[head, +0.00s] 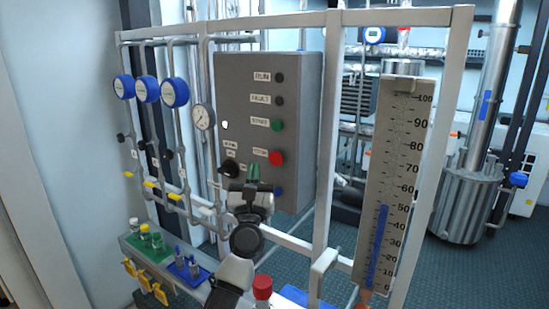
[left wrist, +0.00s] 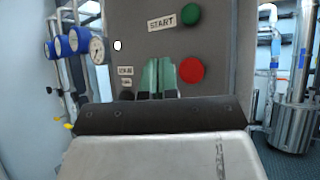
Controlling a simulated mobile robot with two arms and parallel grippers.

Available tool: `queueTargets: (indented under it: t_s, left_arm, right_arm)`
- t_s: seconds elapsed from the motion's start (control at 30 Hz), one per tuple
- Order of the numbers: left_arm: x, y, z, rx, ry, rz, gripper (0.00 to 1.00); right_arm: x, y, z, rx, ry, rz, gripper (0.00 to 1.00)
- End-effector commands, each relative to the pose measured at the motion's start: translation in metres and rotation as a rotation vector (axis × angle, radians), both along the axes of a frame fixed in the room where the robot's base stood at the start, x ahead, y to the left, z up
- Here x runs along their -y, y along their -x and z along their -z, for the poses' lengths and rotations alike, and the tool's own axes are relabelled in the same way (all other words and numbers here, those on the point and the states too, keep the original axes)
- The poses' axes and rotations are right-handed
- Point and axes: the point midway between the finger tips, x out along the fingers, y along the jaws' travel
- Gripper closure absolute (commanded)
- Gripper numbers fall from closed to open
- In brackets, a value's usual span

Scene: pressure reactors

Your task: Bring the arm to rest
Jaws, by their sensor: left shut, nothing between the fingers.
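My left arm comes up from the bottom of the head view. Its gripper (head: 253,171) is in front of the lower part of the grey control box (head: 245,75). Its green fingertips are together with nothing between them; they also show in the left wrist view (left wrist: 159,72). They appear just left of the red button (left wrist: 191,69), below the green start button (left wrist: 191,15). The box's lower labels are partly hidden behind the gripper. I cannot tell whether the fingertips touch the panel. My right gripper is not in view.
Blue-capped gauges (head: 147,89) and yellow-handled valves (head: 151,185) are on pipes at left. A level scale (head: 394,185) hangs on the frame at right. A shelf (head: 128,240) with small vials is at lower left. A steel vessel (head: 466,205) stands behind; green floor shows around it.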

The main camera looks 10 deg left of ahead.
Motion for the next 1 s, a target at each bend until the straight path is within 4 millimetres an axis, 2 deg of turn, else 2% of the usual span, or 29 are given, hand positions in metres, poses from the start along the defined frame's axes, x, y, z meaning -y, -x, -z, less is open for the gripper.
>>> queueTargets:
  t_s: [0.4, 0.47, 0.53, 0.57, 0.67, 0.7, 0.77, 0.8, 0.87, 0.9, 0.97, 1.0]
  left_arm:
    - [0.0, 0.0, 0.001, -0.001, -0.002, -0.002, 1.0]
    - [0.001, -0.002, 0.007, -0.015, -0.019, -0.009, 1.0]
    - [0.002, -0.005, 0.026, -0.055, -0.074, -0.033, 1.0]
    - [0.003, -0.007, 0.038, -0.081, -0.114, -0.049, 1.0]
    - [0.008, -0.013, 0.098, -0.203, -0.303, -0.111, 1.0]
    - [0.011, -0.014, 0.128, -0.26, -0.401, -0.135, 1.0]
    - [0.014, -0.013, 0.174, -0.347, -0.559, -0.165, 1.0]
    - [0.016, -0.01, 0.205, -0.401, -0.663, -0.179, 1.0]
    - [0.019, -0.003, 0.251, -0.476, -0.82, -0.19, 1.0]
    - [0.02, 0.004, 0.281, -0.523, -0.924, -0.191, 1.0]
    - [0.022, 0.017, 0.325, -0.586, -1.081, -0.185, 1.0]
    - [0.023, 0.027, 0.355, -0.624, -1.185, -0.173, 1.0]
  right_arm:
    - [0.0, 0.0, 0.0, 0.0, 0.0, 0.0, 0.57]
    - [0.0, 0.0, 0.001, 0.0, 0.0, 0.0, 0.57]
    - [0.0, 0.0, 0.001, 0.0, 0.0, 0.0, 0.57]
    - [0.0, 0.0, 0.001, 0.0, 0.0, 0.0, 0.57]
    - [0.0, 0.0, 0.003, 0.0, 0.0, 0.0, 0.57]
    - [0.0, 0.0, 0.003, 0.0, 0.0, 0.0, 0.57]
    - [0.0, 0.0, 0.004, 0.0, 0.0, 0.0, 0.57]
    - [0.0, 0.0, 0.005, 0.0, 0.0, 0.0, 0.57]
    - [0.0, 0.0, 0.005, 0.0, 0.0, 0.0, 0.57]
    - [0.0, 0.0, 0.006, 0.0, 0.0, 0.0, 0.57]
    - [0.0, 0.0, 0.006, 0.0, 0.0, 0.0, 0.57]
    - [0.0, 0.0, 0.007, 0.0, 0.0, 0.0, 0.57]
